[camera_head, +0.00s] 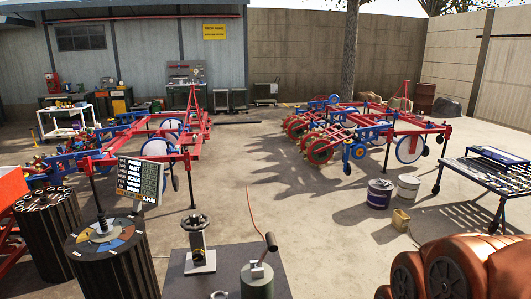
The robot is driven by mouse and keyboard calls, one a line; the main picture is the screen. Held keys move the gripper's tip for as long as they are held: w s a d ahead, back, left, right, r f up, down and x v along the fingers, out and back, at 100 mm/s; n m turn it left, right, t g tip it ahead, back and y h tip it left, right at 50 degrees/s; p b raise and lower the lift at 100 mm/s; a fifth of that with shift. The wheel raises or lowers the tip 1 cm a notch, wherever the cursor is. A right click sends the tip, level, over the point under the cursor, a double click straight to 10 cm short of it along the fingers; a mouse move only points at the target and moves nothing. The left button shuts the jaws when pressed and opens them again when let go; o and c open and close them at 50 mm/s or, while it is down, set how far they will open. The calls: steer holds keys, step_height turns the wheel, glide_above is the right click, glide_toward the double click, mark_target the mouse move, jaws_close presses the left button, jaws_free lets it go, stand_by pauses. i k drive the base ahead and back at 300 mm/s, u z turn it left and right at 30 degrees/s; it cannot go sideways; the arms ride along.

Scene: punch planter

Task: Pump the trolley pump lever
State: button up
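A trolley with a dark grey top (185,285) stands at the bottom centre of the head view, close to me. A grey-green cylindrical pump body (264,281) sits at its right front, cut off by the lower frame edge. The pump lever (264,256) rises from the top of this body, tilted up to the right, and ends in a brown handle grip (271,241). A thin reddish-brown line runs up behind it. I cannot make out my gripper in this view, so its state and distance from the lever do not show.
A dark metal fitting on a pale base (200,262) stands on the trolley's back left. Two dark drums (115,270) (48,240) stand at left, with a lettered board (140,178) nearby. Orange-brown rounded bodies (470,270) fill the lower right. Open concrete floor lies behind the trolley.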

mark_target(271, 247)
steer(key=u, duration=3.5)
steer(key=k, duration=0.6)
steer(key=z, duration=1.85)
